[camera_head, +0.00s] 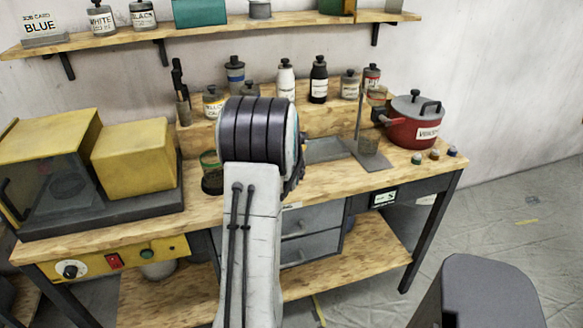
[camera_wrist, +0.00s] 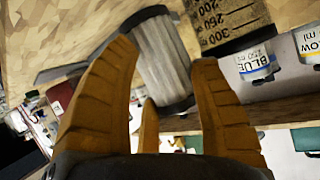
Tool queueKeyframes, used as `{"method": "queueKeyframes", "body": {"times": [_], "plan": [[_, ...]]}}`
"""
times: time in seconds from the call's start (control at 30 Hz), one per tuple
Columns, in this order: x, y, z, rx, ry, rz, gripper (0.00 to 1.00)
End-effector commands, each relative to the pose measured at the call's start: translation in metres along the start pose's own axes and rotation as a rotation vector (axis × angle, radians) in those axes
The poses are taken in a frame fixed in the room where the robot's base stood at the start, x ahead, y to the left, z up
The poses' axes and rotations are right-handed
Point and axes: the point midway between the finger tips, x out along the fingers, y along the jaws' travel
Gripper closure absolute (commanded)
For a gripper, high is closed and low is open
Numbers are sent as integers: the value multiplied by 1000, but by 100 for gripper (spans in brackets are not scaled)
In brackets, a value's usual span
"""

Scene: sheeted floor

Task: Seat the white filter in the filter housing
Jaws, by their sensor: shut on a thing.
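The white filter (camera_wrist: 163,62), a pale ribbed cylinder with dark end caps, shows in the wrist view between the orange fingers of my gripper (camera_wrist: 165,57). My gripper is shut on it, and the filter lies slanted in the picture. In the head view my own arm hides the gripper and the filter. A clear jar with a dark base and a green rim (camera_head: 210,172) stands on the bench just left of my arm. It may be the filter housing, but I cannot tell for sure.
In the wrist view a graduated vessel (camera_wrist: 228,22) and a BLUE bottle (camera_wrist: 257,62) are close to the right finger. Bottles line the bench's back riser (camera_head: 318,80). A yellow machine (camera_head: 133,160) stands left; a red pot (camera_head: 415,125) stands right.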

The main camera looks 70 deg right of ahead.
Motion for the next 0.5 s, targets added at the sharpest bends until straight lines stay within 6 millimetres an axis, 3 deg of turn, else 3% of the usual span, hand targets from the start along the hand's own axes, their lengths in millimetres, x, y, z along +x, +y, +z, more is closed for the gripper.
{"method": "queueKeyframes", "body": {"times": [0.5], "plan": [[19,7,34,0,1,0,76]]}}
